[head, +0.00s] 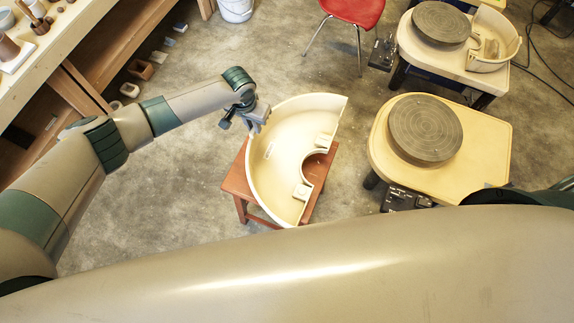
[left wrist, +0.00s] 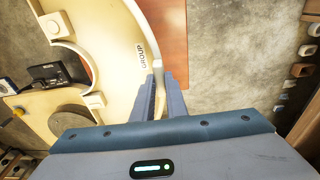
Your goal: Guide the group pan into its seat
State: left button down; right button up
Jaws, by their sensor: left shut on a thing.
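The group pan (head: 275,140) is a cream half-ring tray with a raised outer wall and a round notch on its straight side. It is over a red-brown stool (head: 235,185), notch facing right; I cannot tell whether it touches the stool. My left gripper (head: 259,121) is shut on its outer rim at the upper left. In the left wrist view the fingers (left wrist: 161,82) straddle the wall of the pan (left wrist: 112,30), beside a dark printed word. The nearest wheel's grey head (head: 425,128) sits on a cream deck (head: 488,150), right of and apart from the pan. My right gripper is out of view.
A second wheel (head: 440,22) with a similar cream pan piece (head: 495,42) on its deck stands at the upper right. A red chair (head: 355,10) is at the top. A wooden shelf bench (head: 60,50) fills the upper left. Concrete floor is clear between stool and wheel.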

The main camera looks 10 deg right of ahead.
pick_arm(q)
jog(key=shift+r+p, duration=0.4)
jog(key=shift+r, duration=0.2)
jog(key=shift+d, duration=0.1)
